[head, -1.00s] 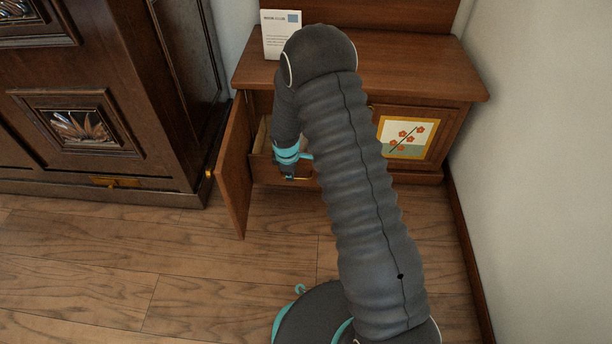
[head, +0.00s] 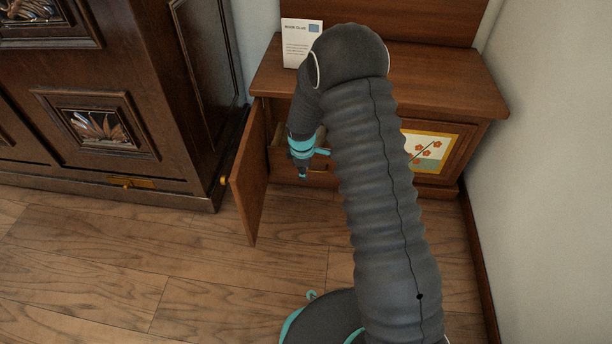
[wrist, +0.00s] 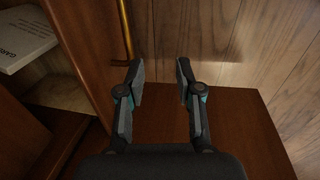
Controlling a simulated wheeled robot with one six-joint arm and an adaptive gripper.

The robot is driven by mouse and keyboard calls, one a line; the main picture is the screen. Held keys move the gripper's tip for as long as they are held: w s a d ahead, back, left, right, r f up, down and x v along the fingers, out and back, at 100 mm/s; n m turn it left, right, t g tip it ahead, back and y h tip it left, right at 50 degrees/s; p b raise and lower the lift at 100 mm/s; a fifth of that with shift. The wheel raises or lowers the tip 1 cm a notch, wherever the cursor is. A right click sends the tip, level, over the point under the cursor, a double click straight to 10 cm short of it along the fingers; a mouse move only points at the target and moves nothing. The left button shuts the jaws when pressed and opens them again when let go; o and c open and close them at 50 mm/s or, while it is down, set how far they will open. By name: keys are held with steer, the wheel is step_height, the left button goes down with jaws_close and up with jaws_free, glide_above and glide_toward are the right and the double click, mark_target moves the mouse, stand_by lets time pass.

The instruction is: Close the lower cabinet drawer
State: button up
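The lower cabinet drawer (head: 287,170) is behind the open door of the low cabinet, partly hidden by my arm. It looks pulled out somewhat, with a pale interior showing. My gripper (head: 303,175) hangs in front of the drawer. In the wrist view my gripper (wrist: 160,80) has its two fingers apart with nothing between them. Contact with the drawer front cannot be told.
The open cabinet door (head: 250,180) stands to the left of my gripper. A dark carved armoire (head: 180,100) is farther left. A white card (head: 295,45) stands on the cabinet top (head: 440,75). A white wall is right. The wooden floor (head: 130,270) is clear at front left.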

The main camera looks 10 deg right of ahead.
step_height(320, 180, up, 7)
steer(key=s, duration=0.1)
steer(key=shift+s+a+r, duration=0.2)
steer(key=shift+s+a, duration=0.15)
steer(key=shift+a, duration=0.1)
